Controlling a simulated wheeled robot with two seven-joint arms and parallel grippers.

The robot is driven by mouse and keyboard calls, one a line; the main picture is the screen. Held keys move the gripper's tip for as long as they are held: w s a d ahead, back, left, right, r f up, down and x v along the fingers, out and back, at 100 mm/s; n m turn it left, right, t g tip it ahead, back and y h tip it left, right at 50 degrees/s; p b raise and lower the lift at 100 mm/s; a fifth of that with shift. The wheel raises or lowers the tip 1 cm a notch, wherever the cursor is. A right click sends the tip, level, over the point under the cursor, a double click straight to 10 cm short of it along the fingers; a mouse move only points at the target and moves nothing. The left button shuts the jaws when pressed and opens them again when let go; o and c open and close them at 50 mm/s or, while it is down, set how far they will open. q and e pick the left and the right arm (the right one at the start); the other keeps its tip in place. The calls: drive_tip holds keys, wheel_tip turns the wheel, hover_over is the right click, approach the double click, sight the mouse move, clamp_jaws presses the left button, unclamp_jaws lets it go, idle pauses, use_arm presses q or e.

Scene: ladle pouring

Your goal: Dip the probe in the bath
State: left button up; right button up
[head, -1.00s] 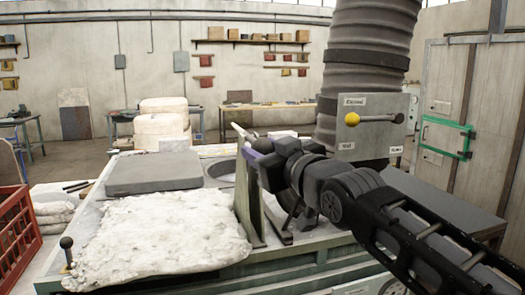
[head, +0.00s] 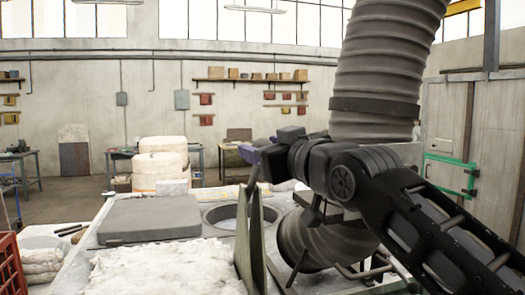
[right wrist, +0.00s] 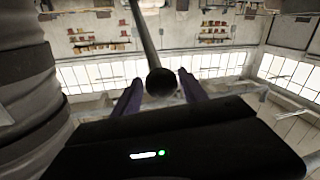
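The bath appears as a round dark-rimmed opening (head: 228,222) in the pale bench top, left of a green slanted stand (head: 249,240). My right gripper (head: 247,153), with purple fingers, is above the stand's top. In the right wrist view, a dark rod with a ball end (right wrist: 160,82), which looks like the probe, lies between the fingers of my right gripper (right wrist: 160,76). The fingertips are apart, with a gap on each side of the rod, so it looks open. In the head view the gripper hides the ball end. My left gripper is out of view.
A thick ribbed duct (head: 385,65) rises behind my right arm. A red crate (head: 10,265) stands at the far left.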

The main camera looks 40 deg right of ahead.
drive_tip(key=shift+o, duration=0.8)
drive_tip(key=shift+f, duration=0.1)
drive_tip(key=shift+s+a+b, duration=0.1)
drive_tip(key=shift+s+b, duration=0.2)
drive_tip(key=shift+s, duration=0.1)
drive_tip(key=s+a+b, duration=0.1)
drive_tip(key=s+b, duration=0.1)
drive_tip(key=s, duration=0.5)
